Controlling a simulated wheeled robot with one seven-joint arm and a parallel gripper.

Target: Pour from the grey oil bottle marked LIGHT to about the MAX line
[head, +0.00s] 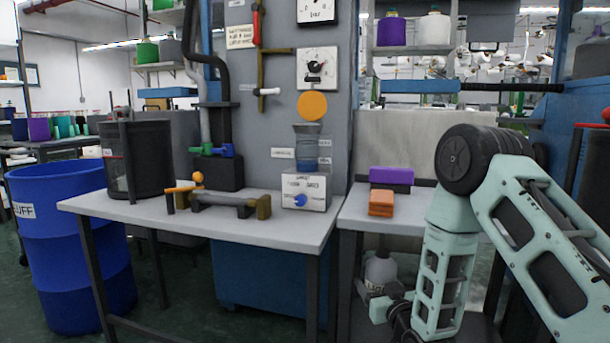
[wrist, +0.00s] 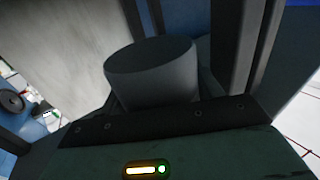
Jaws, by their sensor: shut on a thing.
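A light grey bottle (head: 380,271) with a dark neck is low under the right-hand table in the head view. A small label on its front is partly hidden and I cannot read it fully. My gripper (head: 385,304) is at the bottle's lower part and is shut on it. In the wrist view a grey round top (wrist: 150,72) rises in front of my gripper. The bottle looks about upright. A see-through reservoir (head: 308,137) with a bluish lower part stands on the machine column.
A white box with a blue knob (head: 300,200) is below the reservoir. Purple (head: 391,175) and orange (head: 381,203) blocks lie on the right table (head: 352,211). The left table (head: 262,228) holds a dark mesh bin (head: 152,160). A blue barrel (head: 65,240) stands left.

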